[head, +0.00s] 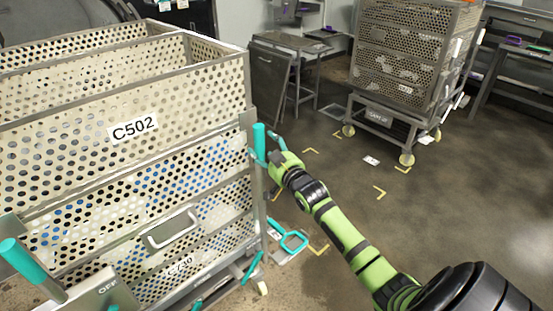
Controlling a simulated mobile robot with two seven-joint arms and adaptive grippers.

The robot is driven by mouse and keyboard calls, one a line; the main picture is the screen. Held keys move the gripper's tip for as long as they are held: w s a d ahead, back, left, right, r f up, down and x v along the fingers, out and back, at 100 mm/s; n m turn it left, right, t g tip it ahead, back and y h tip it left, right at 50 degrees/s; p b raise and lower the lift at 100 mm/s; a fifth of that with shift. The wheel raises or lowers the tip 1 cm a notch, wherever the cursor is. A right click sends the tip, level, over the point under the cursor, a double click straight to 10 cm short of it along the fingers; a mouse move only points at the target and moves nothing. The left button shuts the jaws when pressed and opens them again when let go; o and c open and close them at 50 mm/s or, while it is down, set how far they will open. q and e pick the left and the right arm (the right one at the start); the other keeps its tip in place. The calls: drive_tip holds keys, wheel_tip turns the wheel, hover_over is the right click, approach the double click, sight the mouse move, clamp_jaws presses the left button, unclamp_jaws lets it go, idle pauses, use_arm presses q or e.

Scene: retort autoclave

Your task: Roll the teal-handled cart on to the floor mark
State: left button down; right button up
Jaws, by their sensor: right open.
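The teal-handled cart fills the left of the head view and carries perforated metal baskets (135,160), one labelled C502. One upright teal handle (259,142) is at its right corner and another teal handle (22,258) is at the lower left. My right gripper (272,147) is open at the right-corner handle; whether it touches the handle I cannot tell. The floor mark shows as yellow corner brackets, one of them (380,192) on open floor to the right of the cart and another (318,250) closer to me. My left gripper is out of view.
A second cart (378,117) with a perforated basket stands at the back right. A teal loop (293,241) sticks out low beside the near cart. A grey side table (292,42) stands behind. A small card (371,160) lies on the floor. The floor at lower right is clear except for my arm.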

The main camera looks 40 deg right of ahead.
drive_tip(key=s, duration=0.6)
drive_tip(key=shift+s+a, duration=0.4)
drive_tip(key=s+a+f+g, duration=0.1)
drive_tip(key=s+f+g, duration=0.15)
drive_tip(key=f, duration=0.85)
drive_tip(key=s+a+f+g, duration=0.1)
drive_tip(key=s+f+g, duration=0.15)
drive_tip(key=f, duration=0.95)
drive_tip(key=s+a+f+g, duration=0.4)
drive_tip(key=s+f, duration=0.6)
drive_tip(key=f, duration=0.5)
drive_tip(key=s+a+f+n+g, duration=0.1)
drive_tip(key=s+a+f, duration=0.3)
drive_tip(key=s, duration=0.7)
drive_tip(key=s+a+f+n+g+y, duration=0.1)
drive_tip(key=s+a+f+g, duration=0.3)
drive_tip(key=s+f, duration=0.3)
drive_tip(key=s+a+f+n+g+y, duration=0.1)
drive_tip(key=s+a+f, duration=0.3)
drive_tip(key=s, duration=1)
wheel_tip(320, 180, down, 2)
drive_tip(key=shift+s+f+n+g, duration=0.1)
drive_tip(key=shift+s+n+g, duration=0.3)
drive_tip(key=shift+g, duration=0.5)
